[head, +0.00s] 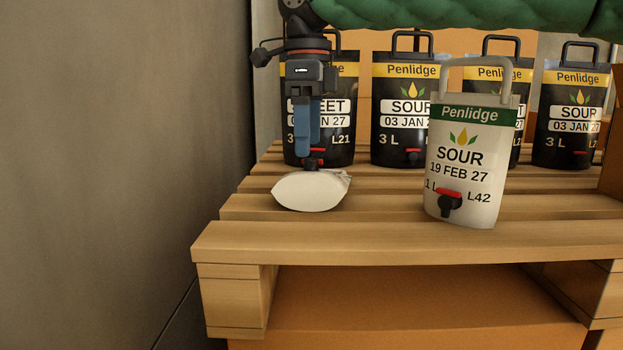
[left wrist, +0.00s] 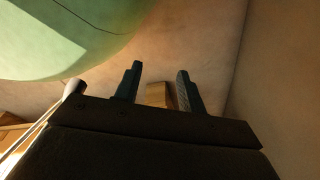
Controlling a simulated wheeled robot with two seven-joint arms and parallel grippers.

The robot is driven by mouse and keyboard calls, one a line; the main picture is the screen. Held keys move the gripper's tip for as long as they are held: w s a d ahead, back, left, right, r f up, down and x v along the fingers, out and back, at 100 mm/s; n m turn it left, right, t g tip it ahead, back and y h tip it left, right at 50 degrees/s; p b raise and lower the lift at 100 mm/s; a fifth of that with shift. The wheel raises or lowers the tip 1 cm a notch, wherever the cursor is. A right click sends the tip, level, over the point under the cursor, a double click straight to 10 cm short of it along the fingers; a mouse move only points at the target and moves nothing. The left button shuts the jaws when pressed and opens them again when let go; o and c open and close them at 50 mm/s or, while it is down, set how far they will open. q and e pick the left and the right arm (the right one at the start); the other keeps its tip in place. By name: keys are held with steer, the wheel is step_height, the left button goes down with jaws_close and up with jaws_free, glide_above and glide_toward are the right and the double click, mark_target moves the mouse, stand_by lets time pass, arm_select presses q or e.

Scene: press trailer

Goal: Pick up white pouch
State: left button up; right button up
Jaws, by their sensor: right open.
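A white stand-up pouch (head: 466,160) with a green Penlidge band, the words SOUR 19 FEB 27, a grey loop handle and a black-and-red tap stands on the pallet, right of centre. A small plain white pillow-shaped packet (head: 310,191) lies on the slats to its left. My right gripper (head: 309,148) points down with blue fingers, open, just above and behind this packet, left of the stand-up pouch and apart from it. My left gripper (left wrist: 159,70) shows only in the left wrist view, with its fingers apart and nothing between them.
Several black Penlidge pouches (head: 403,115) stand in a row behind, one partly hidden by my right gripper. All stand on a wooden pallet (head: 400,242). A green quilted thing (head: 460,12) hangs across the top. A grey wall (head: 120,150) closes off the left.

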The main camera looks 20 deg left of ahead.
mark_target(311, 159)
steer(key=f+p, duration=0.1)
steer(key=f, duration=0.1)
steer(key=f+p, duration=0.2)
steer(key=shift+s+d, duration=0.2)
steer(key=shift+f, duration=0.35)
arm_select(q)
steer(key=s+a, duration=0.1)
steer(key=s, duration=0.8)
steer(key=shift+a+f+g, duration=0.2)
steer(key=shift+a+g, duration=0.1)
steer(key=shift+a, duration=0.05)
arm_select(e)
steer(key=shift+c, duration=0.5)
steer(key=c, duration=1.1)
arm_select(q)
steer(key=shift+d, duration=0.1)
arm_select(e)
steer(key=shift+s+d, duration=0.1)
steer(key=shift+s, duration=0.05)
jaws_close()
